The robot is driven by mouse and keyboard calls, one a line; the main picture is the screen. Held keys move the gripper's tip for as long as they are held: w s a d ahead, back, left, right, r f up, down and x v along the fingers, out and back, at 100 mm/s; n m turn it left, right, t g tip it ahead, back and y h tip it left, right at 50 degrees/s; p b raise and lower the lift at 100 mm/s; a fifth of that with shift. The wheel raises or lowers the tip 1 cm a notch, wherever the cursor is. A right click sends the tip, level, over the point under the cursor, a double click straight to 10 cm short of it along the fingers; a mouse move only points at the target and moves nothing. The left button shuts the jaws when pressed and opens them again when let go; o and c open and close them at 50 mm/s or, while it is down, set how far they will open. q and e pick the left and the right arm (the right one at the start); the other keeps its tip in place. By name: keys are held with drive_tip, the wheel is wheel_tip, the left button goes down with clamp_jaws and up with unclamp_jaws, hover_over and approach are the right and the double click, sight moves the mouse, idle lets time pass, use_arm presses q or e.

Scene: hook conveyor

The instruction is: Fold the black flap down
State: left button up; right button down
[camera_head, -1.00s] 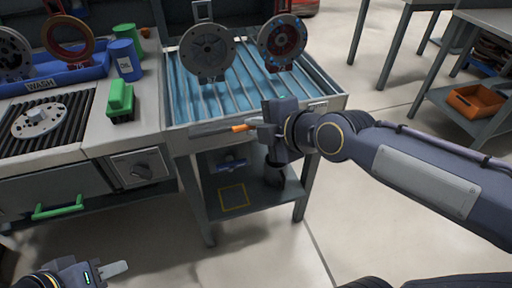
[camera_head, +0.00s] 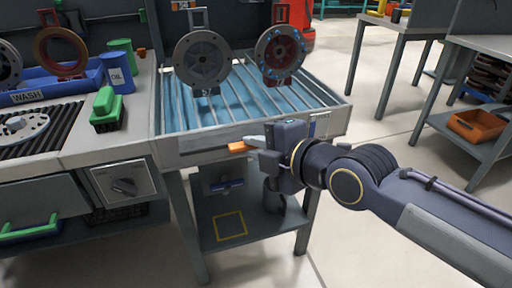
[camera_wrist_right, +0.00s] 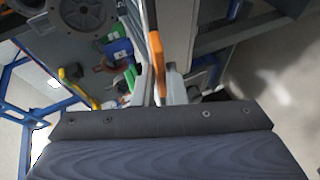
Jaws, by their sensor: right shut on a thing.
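My right gripper (camera_head: 254,143) is at the front edge of the roller table, its fingers pointing left. My left gripper is out of view.
Two round hubs, one grey (camera_head: 202,60) and one with blue dots (camera_head: 279,52), hang over the blue roller bed (camera_head: 225,104). A green brush (camera_head: 107,108) and blue can (camera_head: 117,72) stand on the left bench. A shelf (camera_head: 250,225) lies below the table.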

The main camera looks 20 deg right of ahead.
drive_tip(key=shift+f, duration=0.3)
drive_tip(key=c, duration=1.7)
unclamp_jaws()
drive_tip(key=shift+o, duration=0.9)
drive_tip(key=shift+r, duration=0.15)
drive_tip(key=p+v, duration=0.2)
drive_tip(key=v, duration=0.5)
drive_tip(key=shift+s, duration=0.35)
